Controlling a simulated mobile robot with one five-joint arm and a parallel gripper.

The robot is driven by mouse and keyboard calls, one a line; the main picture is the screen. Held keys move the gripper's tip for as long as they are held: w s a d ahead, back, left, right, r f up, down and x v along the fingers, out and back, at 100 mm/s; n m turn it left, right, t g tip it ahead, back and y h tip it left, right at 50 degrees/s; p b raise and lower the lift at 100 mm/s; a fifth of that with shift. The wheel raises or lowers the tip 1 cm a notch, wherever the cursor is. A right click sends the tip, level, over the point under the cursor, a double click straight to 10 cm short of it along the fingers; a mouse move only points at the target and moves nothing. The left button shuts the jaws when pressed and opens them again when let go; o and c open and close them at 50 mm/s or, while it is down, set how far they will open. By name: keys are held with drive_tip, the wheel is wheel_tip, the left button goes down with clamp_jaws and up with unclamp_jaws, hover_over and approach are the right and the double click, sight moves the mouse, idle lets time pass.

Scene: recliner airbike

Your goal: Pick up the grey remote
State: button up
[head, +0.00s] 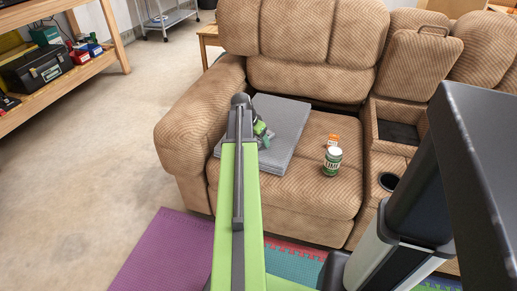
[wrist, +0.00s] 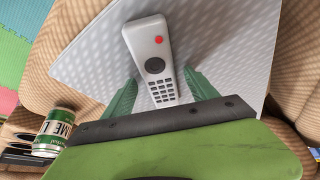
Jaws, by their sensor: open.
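The grey remote (wrist: 152,48), with a red button, a dark round pad and rows of small keys, lies on a flat grey slab (wrist: 225,45) in the wrist view. The slab (head: 288,120) rests on the recliner seat in the head view, where my arm and gripper hide the remote. My gripper (wrist: 163,92) is open, with one green finger on each side of the remote's keypad end in the wrist view. I cannot tell whether the fingers touch it. In the head view my gripper (head: 262,133) is over the slab.
A cup holder (head: 389,181) is in the console. A wooden shelf (head: 75,75) stands at left, with open floor between.

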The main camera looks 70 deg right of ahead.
drive_tip(key=shift+r, duration=0.15)
clamp_jaws()
drive_tip(key=shift+r, duration=0.1)
drive_tip(key=r+p, duration=0.3)
drive_tip(key=s+r+p, duration=0.1)
drive_tip(key=r+p, duration=0.1)
drive_tip(key=shift+d+r, duration=0.1)
drive_tip(key=shift+d, duration=0.1)
drive_tip(key=s+d+r+p, duration=0.5)
drive_tip(key=s+p, duration=0.1)
drive_tip(key=s, duration=0.3)
drive_tip(key=shift+s+r, duration=0.2)
drive_tip(key=shift+r, duration=0.1)
